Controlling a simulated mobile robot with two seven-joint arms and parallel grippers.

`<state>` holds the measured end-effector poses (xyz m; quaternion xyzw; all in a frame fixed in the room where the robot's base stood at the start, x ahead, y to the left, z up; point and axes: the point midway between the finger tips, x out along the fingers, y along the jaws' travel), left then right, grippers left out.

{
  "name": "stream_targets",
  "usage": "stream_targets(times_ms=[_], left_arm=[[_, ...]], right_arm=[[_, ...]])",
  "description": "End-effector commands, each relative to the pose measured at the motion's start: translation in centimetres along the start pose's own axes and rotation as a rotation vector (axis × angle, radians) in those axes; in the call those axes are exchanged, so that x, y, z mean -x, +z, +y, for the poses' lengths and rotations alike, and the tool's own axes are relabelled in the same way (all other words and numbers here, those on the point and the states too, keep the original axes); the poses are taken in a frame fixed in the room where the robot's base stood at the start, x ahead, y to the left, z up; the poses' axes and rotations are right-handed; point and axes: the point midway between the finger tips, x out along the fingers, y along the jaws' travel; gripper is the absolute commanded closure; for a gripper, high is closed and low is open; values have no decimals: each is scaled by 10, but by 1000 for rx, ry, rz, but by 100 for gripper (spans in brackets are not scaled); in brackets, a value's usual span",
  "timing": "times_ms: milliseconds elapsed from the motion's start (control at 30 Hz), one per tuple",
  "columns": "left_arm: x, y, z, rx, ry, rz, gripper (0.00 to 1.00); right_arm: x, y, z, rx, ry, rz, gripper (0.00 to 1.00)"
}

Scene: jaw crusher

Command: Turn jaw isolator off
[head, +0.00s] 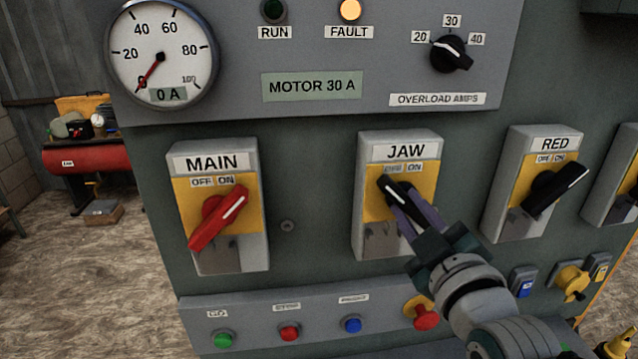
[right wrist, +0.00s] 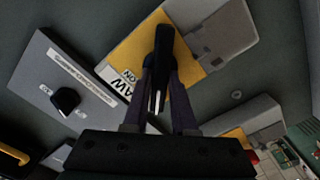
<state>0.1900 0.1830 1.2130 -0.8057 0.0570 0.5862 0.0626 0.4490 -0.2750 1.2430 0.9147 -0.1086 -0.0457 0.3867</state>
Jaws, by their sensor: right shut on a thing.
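The jaw isolator (head: 368,225) is a grey box with a yellow plate, labelled JAW, with OFF on the left and ON on the right. Its black handle (head: 386,184) has a white line and tilts to the upper left, towards the OFF side. My right gripper (head: 405,205) is shut on this handle, with a finger on each side of it. In the right wrist view the black handle (right wrist: 163,55) stands between the fingers of my right gripper (right wrist: 160,85). My left gripper is not in view.
The MAIN isolator's red handle (head: 218,218) points to ON. The RED isolator's black handle (head: 553,190) tilts to the upper right. Below are a red mushroom button (head: 426,316) and a blue button (head: 351,324). The FAULT lamp (head: 350,10) is lit; the gauge (head: 160,55) reads about 0.

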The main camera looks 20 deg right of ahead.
Motion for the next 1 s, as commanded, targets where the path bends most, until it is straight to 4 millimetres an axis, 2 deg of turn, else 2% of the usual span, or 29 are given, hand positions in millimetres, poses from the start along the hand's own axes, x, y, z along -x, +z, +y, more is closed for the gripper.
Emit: stream_targets(times_ms=[167,200,433,767,867,1000], left_arm=[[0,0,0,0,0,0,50],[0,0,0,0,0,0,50],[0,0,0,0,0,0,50],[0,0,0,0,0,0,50],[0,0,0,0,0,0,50],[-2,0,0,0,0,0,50]], right_arm=[[0,0,0,4,-1,0,100],[0,0,0,5,-1,0,71],[0,0,0,2,-1,0,45],[5,1,-1,1,-2,-1,45],[18,1,-1,0,-2,-1,45],[45,2,-2,1,-3,-3,45]])
